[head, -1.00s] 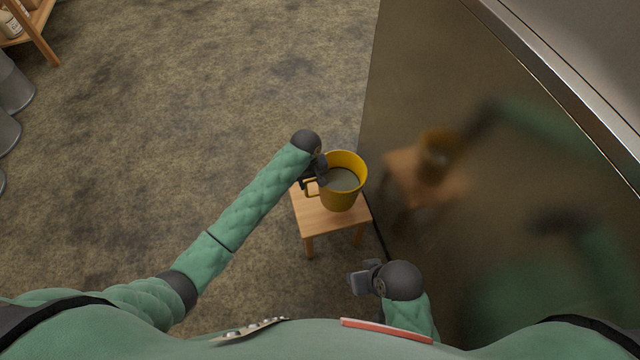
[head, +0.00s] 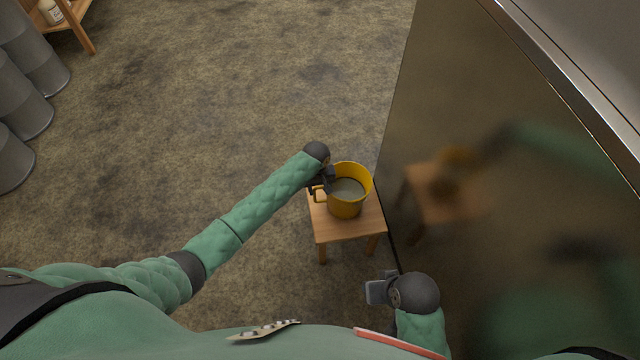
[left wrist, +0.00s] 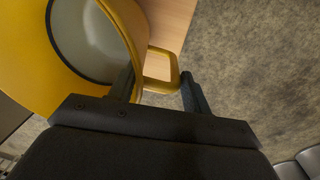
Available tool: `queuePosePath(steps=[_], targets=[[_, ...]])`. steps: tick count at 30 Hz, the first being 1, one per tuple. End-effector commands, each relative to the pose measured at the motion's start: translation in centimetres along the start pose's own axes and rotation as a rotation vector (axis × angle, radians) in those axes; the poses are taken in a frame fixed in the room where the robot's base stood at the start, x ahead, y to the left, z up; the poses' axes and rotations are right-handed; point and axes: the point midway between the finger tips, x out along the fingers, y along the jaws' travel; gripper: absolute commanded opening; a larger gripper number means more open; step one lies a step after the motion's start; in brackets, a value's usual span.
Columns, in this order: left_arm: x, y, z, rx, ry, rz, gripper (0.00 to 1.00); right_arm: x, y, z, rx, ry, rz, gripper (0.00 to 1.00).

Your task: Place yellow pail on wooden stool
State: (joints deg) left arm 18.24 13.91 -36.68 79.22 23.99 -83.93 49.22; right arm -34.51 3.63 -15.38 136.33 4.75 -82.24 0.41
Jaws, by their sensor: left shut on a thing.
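The yellow pail (head: 345,205) is upright over the top of the wooden stool (head: 340,232), and greyish contents show inside it. From above I cannot tell whether its base touches the stool. My left gripper (head: 322,186) is at the pail's left side, shut on its handle. In the left wrist view the fingers (left wrist: 160,88) are on either side of the yellow handle (left wrist: 163,82), beside the pail wall (left wrist: 30,60), with the stool top (left wrist: 170,22) beyond. My right gripper (head: 378,291) is near my body, below the stool in the picture; its fingers are not clear.
A large shiny metal evaporator side (head: 500,170) rises close to the right of the stool and mirrors the scene. Grey barrels (head: 28,55) and a wooden shelf (head: 78,25) with a bottle stand at the upper left. The floor (head: 220,100) between is clear.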

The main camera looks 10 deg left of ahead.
Motion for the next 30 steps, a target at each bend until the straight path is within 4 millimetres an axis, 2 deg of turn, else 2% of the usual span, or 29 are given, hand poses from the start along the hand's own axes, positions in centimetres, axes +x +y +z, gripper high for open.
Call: queuePosePath(steps=[6, 7, 10, 22, 26, 30], targets=[[0.0, 0.1, -0.1, 0.000, 0.002, 0.002, 0.00, -0.1, 0.1, 0.0, 0.001, -0.002, 0.002, 0.29], [0.3, -0.1, 0.1, 0.000, -0.001, -0.002, 0.53, -0.1, 0.1, 0.0, 0.001, -0.002, 0.002, 0.29], [0.3, -0.1, 0.1, 0.000, -0.001, -0.002, 0.70, -0.1, 0.1, 0.1, 0.001, -0.003, 0.001, 0.29], [-0.4, -0.1, 0.0, 0.000, 0.000, -0.001, 0.70, 0.0, -0.1, 0.3, 0.001, -0.005, -0.001, 0.29], [-2.2, -0.1, 0.0, 0.000, 0.001, 0.000, 0.70, 0.0, -0.1, 0.2, 0.001, -0.004, -0.002, 0.29], [-4.8, 0.0, 0.0, 0.001, 0.002, 0.001, 0.70, 0.1, -0.1, 0.2, 0.000, -0.001, -0.003, 0.29]])
